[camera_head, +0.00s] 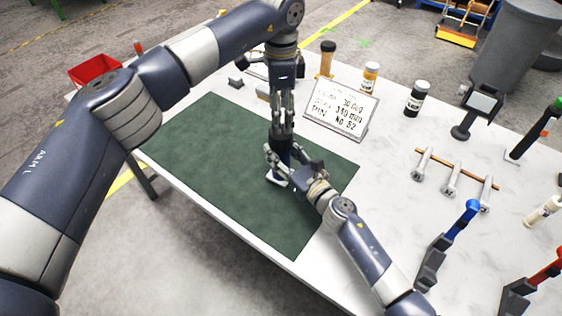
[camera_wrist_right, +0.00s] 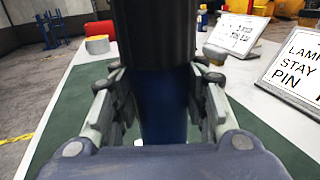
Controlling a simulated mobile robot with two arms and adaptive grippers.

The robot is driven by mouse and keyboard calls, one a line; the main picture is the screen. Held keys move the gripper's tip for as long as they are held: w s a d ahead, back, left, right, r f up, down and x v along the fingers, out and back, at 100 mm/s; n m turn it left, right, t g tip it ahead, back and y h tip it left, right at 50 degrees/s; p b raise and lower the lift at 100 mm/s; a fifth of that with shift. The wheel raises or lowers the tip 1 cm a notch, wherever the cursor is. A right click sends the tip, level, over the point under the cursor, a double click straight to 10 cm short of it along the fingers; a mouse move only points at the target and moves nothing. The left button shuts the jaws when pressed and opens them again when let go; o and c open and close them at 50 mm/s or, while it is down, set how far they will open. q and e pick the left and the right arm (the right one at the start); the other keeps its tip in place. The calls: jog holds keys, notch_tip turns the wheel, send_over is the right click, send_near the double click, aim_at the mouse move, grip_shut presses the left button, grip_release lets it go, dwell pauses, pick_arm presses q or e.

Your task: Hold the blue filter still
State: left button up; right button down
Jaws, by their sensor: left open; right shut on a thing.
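The blue filter (camera_wrist_right: 163,110) is a dark blue upright cylinder between the fingers of my right gripper in the right wrist view. A wider black part (camera_wrist_right: 155,35) stands directly above the blue; I cannot tell whether it belongs to the filter. In the head view the filter (camera_head: 284,156) shows only in part, over the green mat (camera_head: 215,170). My right gripper (camera_head: 277,163) is shut on it from the front right. My left gripper (camera_head: 282,122) points down right above the filter, open; the head view does not show whether its fingers touch the filter.
A sign (camera_head: 340,108) stands behind the mat, with several bottles around it, including a black one (camera_head: 416,98). A red bin (camera_head: 95,68) is at the far left. The mat's left part is clear.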

aim_at(281, 136)
pick_arm(q)
jog(key=shift+n, duration=0.4)
jog(key=shift+f, duration=4)
